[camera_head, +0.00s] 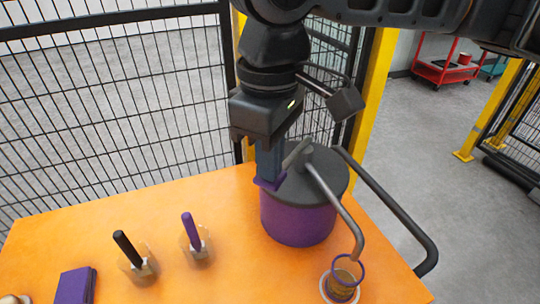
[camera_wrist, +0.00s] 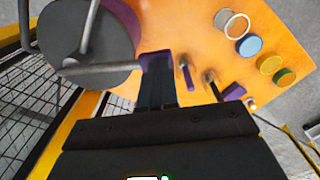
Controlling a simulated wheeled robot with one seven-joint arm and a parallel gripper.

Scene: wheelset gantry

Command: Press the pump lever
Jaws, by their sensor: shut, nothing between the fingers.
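The pump is a purple drum (camera_head: 298,220) with a dark grey lid, standing on the orange table. Its grey lever (camera_head: 296,153) runs from the lid's middle to a purple end pad (camera_head: 268,183). In the wrist view the lever (camera_wrist: 110,68) and its pad (camera_wrist: 153,60) lie just beyond my fingertips. My gripper (camera_head: 268,172) is shut and empty, pointing down at the pad beside the lid. The fingers partly cover the pad, and I cannot tell whether they touch it. A grey spout (camera_head: 340,200) bends down over a small brownish cup (camera_head: 343,282).
Two upright handled tools, black (camera_head: 127,248) and purple (camera_head: 190,230), stand left of the pump. A purple block (camera_head: 75,286) lies at the front left. A dark rail (camera_head: 400,215) runs along the right side. Mesh fence (camera_head: 110,100) and yellow posts (camera_head: 375,80) stand behind.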

